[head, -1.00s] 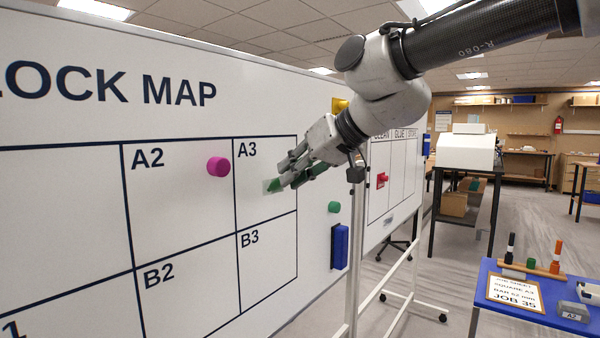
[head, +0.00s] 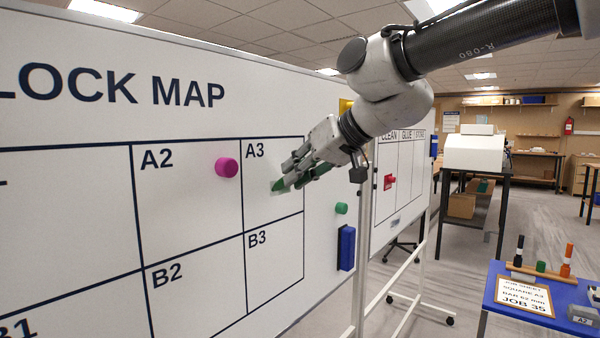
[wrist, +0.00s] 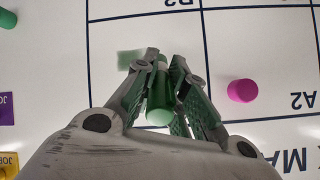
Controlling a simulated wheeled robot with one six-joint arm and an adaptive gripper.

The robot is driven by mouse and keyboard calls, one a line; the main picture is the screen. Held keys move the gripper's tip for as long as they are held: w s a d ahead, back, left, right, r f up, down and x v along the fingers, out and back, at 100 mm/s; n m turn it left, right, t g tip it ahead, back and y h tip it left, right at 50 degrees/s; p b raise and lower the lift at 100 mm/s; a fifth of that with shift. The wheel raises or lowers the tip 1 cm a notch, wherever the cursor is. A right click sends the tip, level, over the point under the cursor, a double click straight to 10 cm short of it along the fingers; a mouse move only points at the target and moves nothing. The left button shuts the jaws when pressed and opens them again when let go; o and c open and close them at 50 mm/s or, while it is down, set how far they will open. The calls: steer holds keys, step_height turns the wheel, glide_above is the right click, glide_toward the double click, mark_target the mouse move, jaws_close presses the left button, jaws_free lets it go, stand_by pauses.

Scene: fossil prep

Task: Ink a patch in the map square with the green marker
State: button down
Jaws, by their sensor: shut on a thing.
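The map square A3 (head: 285,225) is on the whiteboard (head: 60,130), between A2 and the board's right margin. My gripper (head: 290,177) is at the board over A3, shut on the green marker (head: 285,184); the marker also shows between the fingers in the wrist view (wrist: 160,100). Its tip is at or very near the board; contact cannot be told. A small green ink patch (wrist: 129,60) lies beside the fingertips in the wrist view. The job sheet (head: 524,297) on the blue table reads square A3, bar 62 mm, job 35.
A magenta magnet (head: 227,168) sits in A2, left of my gripper. A green magnet (head: 341,208) and a blue block (head: 346,248) are on the board's right margin. Black (head: 519,250) and orange (head: 567,260) markers stand in a rack on the blue table (head: 500,318).

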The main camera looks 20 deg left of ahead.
steer(key=shift+w+a, duration=0.15)
steer(key=shift+a, duration=0.25)
stand_by(1.4)
steer(key=shift+s+d, duration=0.35)
steer(key=shift+d, duration=0.55)
steer(key=shift+s+d, duration=0.4)
steer(key=shift+d, duration=0.55)
steer(key=shift+s+d, duration=0.35)
steer(key=shift+d, duration=0.55)
steer(key=shift+s+d, duration=0.3)
steer(key=shift+d, duration=0.4)
steer(key=shift+s+d, duration=0.3)
steer(key=shift+d, duration=0.35)
